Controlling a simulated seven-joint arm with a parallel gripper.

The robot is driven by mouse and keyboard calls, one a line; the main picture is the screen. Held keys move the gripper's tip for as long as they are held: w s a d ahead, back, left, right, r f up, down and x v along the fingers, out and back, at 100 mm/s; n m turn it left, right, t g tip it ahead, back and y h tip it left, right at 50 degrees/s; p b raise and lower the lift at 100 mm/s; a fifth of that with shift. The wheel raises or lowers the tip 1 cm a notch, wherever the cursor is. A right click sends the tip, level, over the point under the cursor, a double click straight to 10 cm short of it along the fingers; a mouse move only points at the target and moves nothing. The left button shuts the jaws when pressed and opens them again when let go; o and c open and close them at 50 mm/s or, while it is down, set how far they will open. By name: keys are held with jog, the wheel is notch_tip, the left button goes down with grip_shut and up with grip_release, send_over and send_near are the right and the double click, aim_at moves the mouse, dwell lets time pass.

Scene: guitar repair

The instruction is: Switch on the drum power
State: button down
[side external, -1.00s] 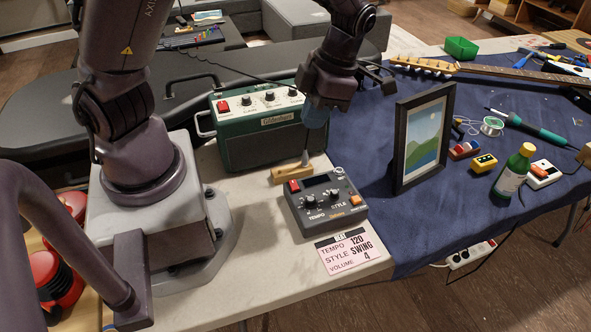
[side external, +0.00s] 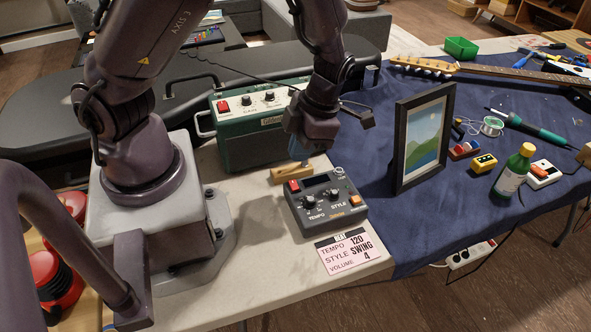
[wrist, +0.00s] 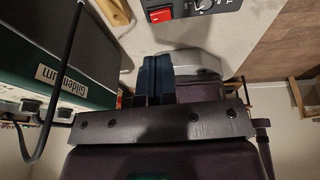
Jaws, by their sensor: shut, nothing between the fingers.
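The drum machine (side external: 325,204) is a dark box with a screen, TEMPO and STYLE knobs and an orange button on the table. Its red power switch (side external: 293,186) is at the back left corner. The switch also shows at the top of the wrist view (wrist: 160,14); whether it is on or off is too small to tell. My gripper (side external: 298,153) is shut and empty, with blue fingers. It is above and behind the red switch, apart from it. In the wrist view the shut fingers (wrist: 152,62) point toward the switch with a gap between.
A wooden block (side external: 291,173) lies just behind the drum machine. A green amplifier (side external: 235,150) with its own red switch stands behind left. A card (side external: 347,250) reads tempo 120, style swing, volume 4. A framed picture (side external: 400,150) stands upright to the right.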

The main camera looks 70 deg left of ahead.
aim_at(291, 181)
jog(key=x, duration=0.4)
jog(key=w+x, duration=0.1)
jog(key=x, duration=0.1)
jog(key=shift+a+f, duration=0.25)
jog(key=shift+f, duration=0.05)
